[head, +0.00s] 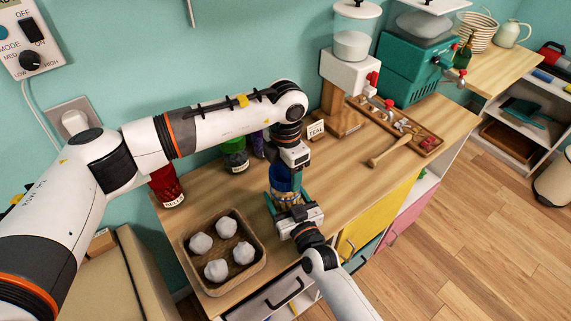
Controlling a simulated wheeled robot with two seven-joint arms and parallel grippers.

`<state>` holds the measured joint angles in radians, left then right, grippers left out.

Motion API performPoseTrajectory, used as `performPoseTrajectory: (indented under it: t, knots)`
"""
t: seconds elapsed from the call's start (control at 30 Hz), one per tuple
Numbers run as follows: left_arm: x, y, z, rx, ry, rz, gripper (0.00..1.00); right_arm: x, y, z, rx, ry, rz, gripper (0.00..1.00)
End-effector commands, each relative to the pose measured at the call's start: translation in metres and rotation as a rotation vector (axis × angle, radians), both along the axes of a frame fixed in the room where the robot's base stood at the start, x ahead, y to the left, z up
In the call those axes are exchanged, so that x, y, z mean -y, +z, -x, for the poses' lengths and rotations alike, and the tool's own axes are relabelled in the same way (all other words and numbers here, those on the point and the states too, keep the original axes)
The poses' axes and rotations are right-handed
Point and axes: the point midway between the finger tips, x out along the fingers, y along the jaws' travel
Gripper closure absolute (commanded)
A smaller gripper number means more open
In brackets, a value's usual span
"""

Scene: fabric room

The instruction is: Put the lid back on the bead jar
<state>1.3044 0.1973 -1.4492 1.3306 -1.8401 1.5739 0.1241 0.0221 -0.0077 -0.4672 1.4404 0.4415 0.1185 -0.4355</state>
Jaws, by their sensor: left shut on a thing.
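A blue jar (287,183), with a pale band low down, stands upright near the middle of the counter. My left gripper (294,171) points down right over the jar's top and is shut on what looks like the lid. The lid itself is mostly hidden by the fingers. I cannot tell whether it touches the jar's rim. My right gripper (289,199) comes in from the front, low at the jar, with teal fingers beside it. Its grip on the jar is not clear.
A wooden tray (188,251) with several whitish lumps is at the front left. A red jar (167,187) and a green jar (235,156) stand along the wall.

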Motion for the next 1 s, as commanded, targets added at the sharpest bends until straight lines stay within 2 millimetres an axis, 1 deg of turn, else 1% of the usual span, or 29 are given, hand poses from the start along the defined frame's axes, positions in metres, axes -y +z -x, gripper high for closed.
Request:
performPoseTrajectory:
  t: [0.43, 0.77, 1.0]
  knots:
    - [0.0, 0.0, 0.0, 0.0, 0.0, 0.0, 0.53, 0.0, -0.001, 0.0, -0.001, 0.0, 0.001, 0.68]
    - [0.0, -0.016, 0.0, -0.001, 0.002, -0.001, 0.53, 0.0, -0.001, 0.0, -0.001, 0.0, 0.002, 0.68]
    - [0.0, -0.017, 0.0, 0.001, 0.002, -0.001, 0.53, 0.0, -0.001, 0.0, -0.001, 0.0, 0.002, 0.68]
